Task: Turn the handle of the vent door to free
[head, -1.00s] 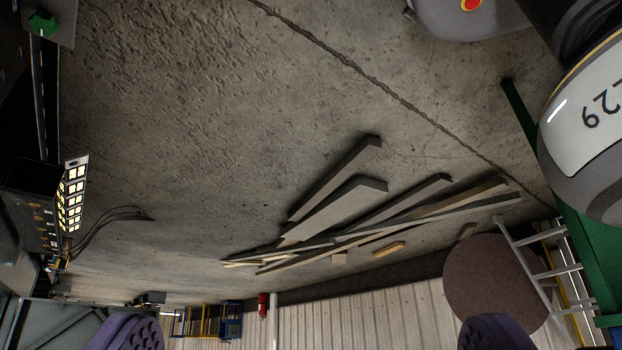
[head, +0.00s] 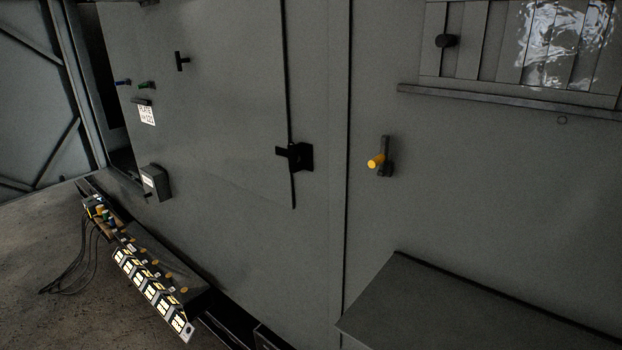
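A grey enclosure wall fills most of the view. A black handle (head: 295,156) sits at the edge of a flat door panel (head: 220,110) left of the middle. A yellow-tipped handle (head: 378,160) on a dark upright base is right of the middle, below the vent panel. I cannot tell for sure which of these is the vent door's handle. My gripper is out of view, and nothing touches the handles.
A grey box-like ledge (head: 470,310) juts out at the bottom right. A control strip with lit buttons (head: 150,280) and black cables lies at the lower left. A small grey box (head: 155,182) and a black T-handle (head: 181,61) are on the wall. Bare floor (head: 60,270) shows at lower left.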

